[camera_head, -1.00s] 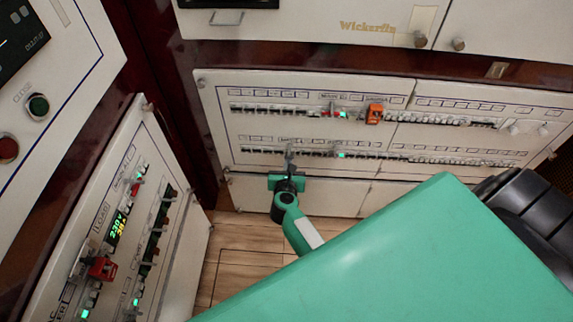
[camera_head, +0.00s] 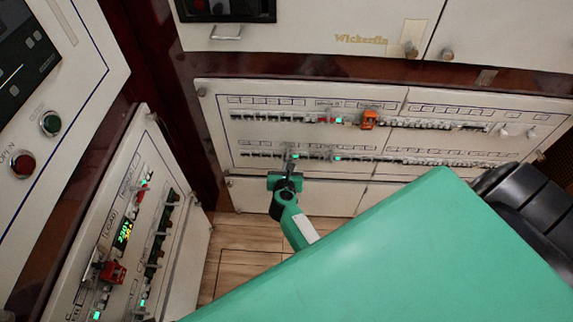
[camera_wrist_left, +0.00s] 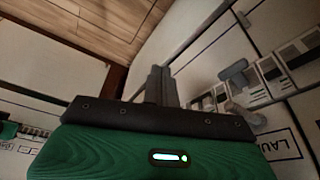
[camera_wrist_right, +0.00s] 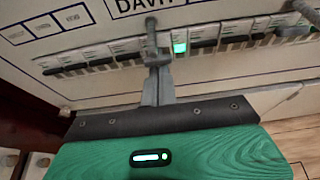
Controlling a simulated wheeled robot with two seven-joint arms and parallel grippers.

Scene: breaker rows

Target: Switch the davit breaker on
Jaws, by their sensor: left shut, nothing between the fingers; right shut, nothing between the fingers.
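My right gripper (camera_head: 290,162) is shut and empty, its fingertips up against the lower breaker row (camera_head: 370,157) of the back panel. In the right wrist view the shut fingers (camera_wrist_right: 153,62) stand just left of a lit green indicator (camera_wrist_right: 180,47), below the label DAVIT (camera_wrist_right: 135,5). The fingers hide part of the row, so I cannot tell the davit breaker's lever apart. My left gripper is outside the head view; in the left wrist view its fingers (camera_wrist_left: 161,88) are shut and empty.
The upper breaker row has an orange-red guard or lock (camera_head: 369,120). Labelled switches (camera_wrist_left: 290,70) are close to my left gripper's right.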

